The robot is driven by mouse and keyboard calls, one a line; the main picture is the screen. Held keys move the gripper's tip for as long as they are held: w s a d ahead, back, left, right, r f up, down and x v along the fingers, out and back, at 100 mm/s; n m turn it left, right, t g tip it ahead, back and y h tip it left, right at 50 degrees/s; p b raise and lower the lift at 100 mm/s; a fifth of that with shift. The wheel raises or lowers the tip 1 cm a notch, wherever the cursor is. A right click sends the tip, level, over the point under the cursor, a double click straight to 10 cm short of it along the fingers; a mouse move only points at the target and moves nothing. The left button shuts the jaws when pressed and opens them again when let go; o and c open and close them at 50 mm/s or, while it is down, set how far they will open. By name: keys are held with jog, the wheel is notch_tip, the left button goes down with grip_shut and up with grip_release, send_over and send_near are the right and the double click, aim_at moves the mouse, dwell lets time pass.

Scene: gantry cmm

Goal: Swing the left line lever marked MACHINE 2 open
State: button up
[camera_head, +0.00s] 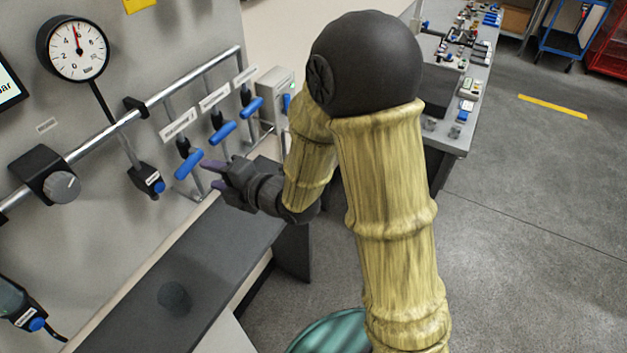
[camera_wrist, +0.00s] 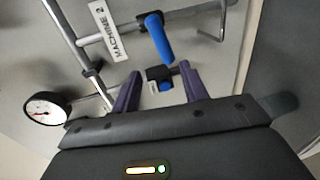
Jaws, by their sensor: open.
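The left line lever has a blue handle (camera_head: 188,164) and hangs on a branch below the rail in the head view. It also shows in the wrist view (camera_wrist: 160,40), slanted, above the fingertips. A white plate reading MACHINE 2 (camera_wrist: 108,30) is beside it in the wrist view; the matching plate (camera_head: 178,124) is too small to read in the head view. My gripper (camera_head: 214,175) is open and empty, just right of the handle. In the wrist view, my gripper (camera_wrist: 160,84) has both fingers apart, with the handle not between them. Contact cannot be told.
Two similar blue levers (camera_head: 223,132) (camera_head: 252,107) hang further right. A black fitting with a blue button (camera_head: 147,180) is left of the left lever. A round gauge (camera_head: 73,48) and a grey regulator knob (camera_head: 63,186) are on the panel. A dark bench (camera_head: 190,260) runs below.

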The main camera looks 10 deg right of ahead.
jog(key=s+d+m+g+h, duration=0.2)
jog(key=d+m+h, duration=0.8)
jog(key=d+m, duration=0.7)
jog(key=s+d+p, duration=0.1)
jog(key=d, duration=0.2)
jog(key=shift+s+f, duration=0.2)
jog(key=shift+f, duration=0.2)
